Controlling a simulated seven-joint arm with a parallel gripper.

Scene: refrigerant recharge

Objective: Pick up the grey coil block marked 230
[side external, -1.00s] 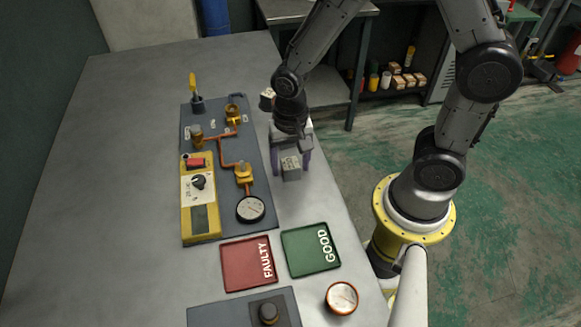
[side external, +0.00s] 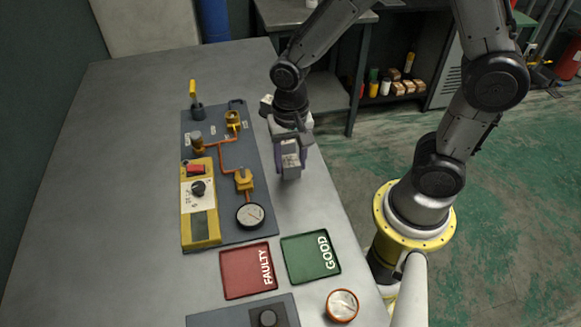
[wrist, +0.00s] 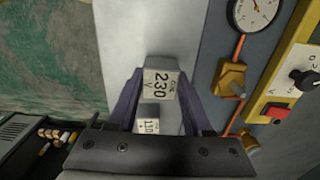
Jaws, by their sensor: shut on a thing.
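The grey coil block marked 230 (wrist: 160,84) is between the two purple fingers of my gripper (wrist: 157,100) in the wrist view, its label facing the camera. My gripper (side external: 290,165) is shut on this block (side external: 290,158) in the side view, over the table's right part, beside the board. Whether the block's underside touches the table is hard to tell. A second grey block, marked 110 (wrist: 150,126), shows behind it in the wrist view, partly hidden by my gripper. A block with a pale label (side external: 266,101) shows just behind my gripper in the side view.
A dark board (side external: 228,118) with copper pipes, a gauge (side external: 250,215) and a yellow meter (side external: 200,228) lies left of my gripper. A red FAULTY tray (side external: 247,272) and a green GOOD tray (side external: 310,258) lie nearer. The table's left side (side external: 110,190) is clear.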

